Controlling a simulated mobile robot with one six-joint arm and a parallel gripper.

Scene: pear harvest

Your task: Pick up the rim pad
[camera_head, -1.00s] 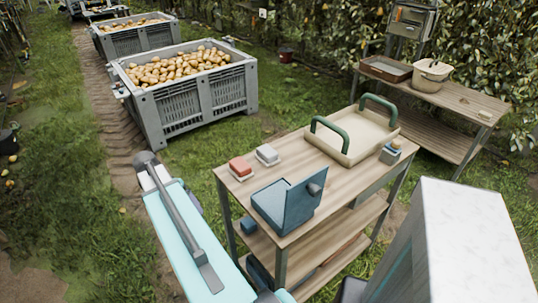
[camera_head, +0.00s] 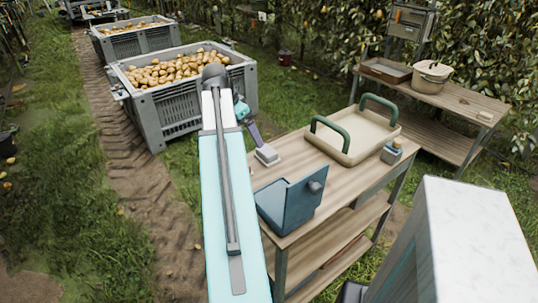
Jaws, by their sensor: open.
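A small grey block with a pale base (camera_head: 267,155), pad-like, lies on the near left corner of the wooden workbench (camera_head: 335,190). I cannot tell for certain that it is the rim pad. The similar red block seen beside it earlier is now hidden behind my arm. My gripper (camera_head: 259,145), small and purple in this view, points down right above the grey block. It is open, but whether its fingers touch or straddle the block is too small to tell.
On the bench stand a blue open box (camera_head: 290,203), a beige tray with green handles (camera_head: 350,137) and a small grey-blue holder (camera_head: 391,154). A grey crate of pears (camera_head: 185,107) stands behind my arm. A second bench (camera_head: 460,100) is at right.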

